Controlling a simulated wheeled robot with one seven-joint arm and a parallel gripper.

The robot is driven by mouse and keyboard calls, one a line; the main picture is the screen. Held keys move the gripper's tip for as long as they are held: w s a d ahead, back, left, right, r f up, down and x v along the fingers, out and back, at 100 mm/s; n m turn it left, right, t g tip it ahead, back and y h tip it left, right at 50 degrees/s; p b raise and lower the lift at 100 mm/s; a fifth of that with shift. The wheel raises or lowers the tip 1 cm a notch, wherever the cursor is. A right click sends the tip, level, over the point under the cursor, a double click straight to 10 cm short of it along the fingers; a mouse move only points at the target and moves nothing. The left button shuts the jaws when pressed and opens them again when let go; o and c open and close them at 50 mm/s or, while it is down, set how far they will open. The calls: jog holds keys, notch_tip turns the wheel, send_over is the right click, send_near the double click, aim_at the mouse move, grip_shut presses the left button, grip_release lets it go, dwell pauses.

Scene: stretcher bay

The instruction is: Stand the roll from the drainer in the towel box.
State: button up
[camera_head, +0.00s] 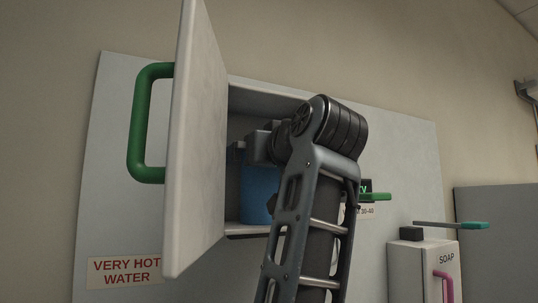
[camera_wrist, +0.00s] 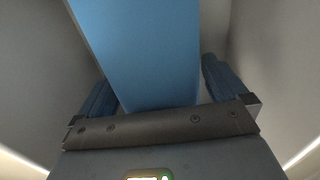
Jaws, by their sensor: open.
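The towel box (camera_head: 268,97) is a white wall cabinet with its door (camera_head: 200,140) swung open by a green handle (camera_head: 143,125). A blue roll (camera_head: 258,195) stands upright inside it, partly hidden by my arm. In the wrist view the roll (camera_wrist: 140,50) rises between my two blue-padded fingers. My gripper (camera_wrist: 160,90) is open, with a finger on each side of the roll and a visible gap at the right finger. In the head view my gripper (camera_head: 258,150) reaches into the box at the roll. I see no drainer.
The open door stands close to the left of my arm. To the right are a green lever (camera_head: 375,197), a soap dispenser (camera_head: 424,268) with a pink handle, and another lever (camera_head: 452,225) above it. A "VERY HOT WATER" sign (camera_head: 125,271) is at lower left.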

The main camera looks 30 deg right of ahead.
jog(key=s+b, duration=0.2)
jog(key=s, duration=0.9)
jog(key=shift+s, duration=0.4)
jog(key=shift+c, duration=0.2)
dwell(0.3)
